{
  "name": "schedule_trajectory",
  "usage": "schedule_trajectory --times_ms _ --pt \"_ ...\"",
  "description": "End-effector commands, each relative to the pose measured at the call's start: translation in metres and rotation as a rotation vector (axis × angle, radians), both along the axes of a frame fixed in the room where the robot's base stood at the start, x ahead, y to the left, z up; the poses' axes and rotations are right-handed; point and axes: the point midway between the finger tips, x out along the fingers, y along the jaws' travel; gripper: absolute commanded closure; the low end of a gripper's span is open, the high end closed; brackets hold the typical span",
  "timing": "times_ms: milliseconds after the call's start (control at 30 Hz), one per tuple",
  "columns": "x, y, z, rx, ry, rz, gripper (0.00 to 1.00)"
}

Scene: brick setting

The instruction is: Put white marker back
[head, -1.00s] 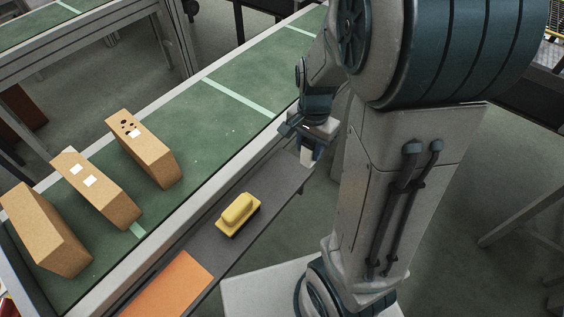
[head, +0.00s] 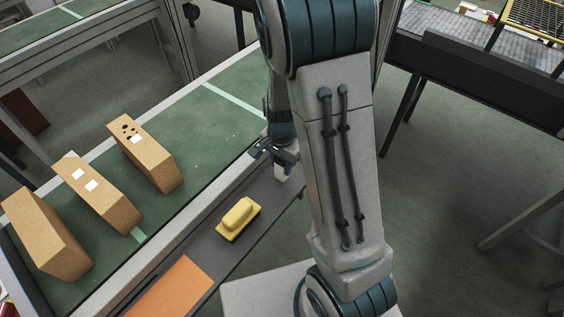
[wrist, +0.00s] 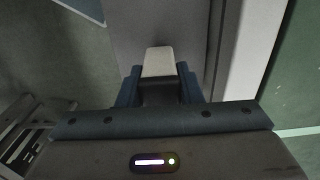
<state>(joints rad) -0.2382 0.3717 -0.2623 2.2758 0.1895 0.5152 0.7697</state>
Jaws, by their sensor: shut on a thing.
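My gripper (head: 281,165) is shut on the white marker (head: 280,174), whose pale lower end sticks out below the fingers in the head view. In the wrist view the marker (wrist: 158,62) shows as a short white block between the two blue fingers of my gripper (wrist: 159,84). The gripper hangs over the far end of the narrow dark grey shelf (head: 207,243) beside the conveyor. Whether the marker touches the shelf I cannot tell.
A yellow block-shaped thing (head: 238,219) lies on the shelf, and an orange sheet (head: 170,287) lies nearer. The green conveyor (head: 190,135) runs alongside with three cardboard boxes (head: 150,160) at its left. The shelf between the gripper and the yellow thing is clear.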

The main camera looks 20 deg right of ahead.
Motion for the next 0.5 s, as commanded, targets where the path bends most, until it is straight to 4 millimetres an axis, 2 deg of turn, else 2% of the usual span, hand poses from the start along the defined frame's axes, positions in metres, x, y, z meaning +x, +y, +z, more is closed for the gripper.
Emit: schedule_trajectory --times_ms 233,267,333,500 --pt "0.0001 -0.0002 -0.0042 0.0 0.0 0.0 0.82" --pt "0.0 -0.0002 -0.0042 0.0 0.0 -0.001 0.65" --pt "0.0 -0.0002 -0.0031 0.0 0.0 -0.001 0.46" --pt "0.0 -0.0002 -0.003 0.0 0.0 -0.001 0.46"
